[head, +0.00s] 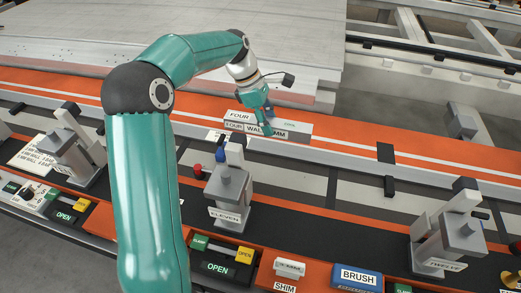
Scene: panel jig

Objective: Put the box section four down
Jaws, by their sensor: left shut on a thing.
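Box section four (298,131) is a short pale grey bar with FOUR on its labels and more lettering along its front side. It lies lengthwise along the orange rail in the middle of the view. My left gripper (266,124) reaches down from above and is shut on the box section near its middle. The fingers hide part of its top and lettering. I cannot tell whether the section touches the rail or hangs just above it. My right gripper is not in view.
A grey clamp marked ELEVEN (228,190) stands just in front of the section. The TWELVE clamp (447,240) is at right, another clamp (78,150) at left. A large pale panel (60,45) lies behind. The orange rail (350,151) is clear right of the section.

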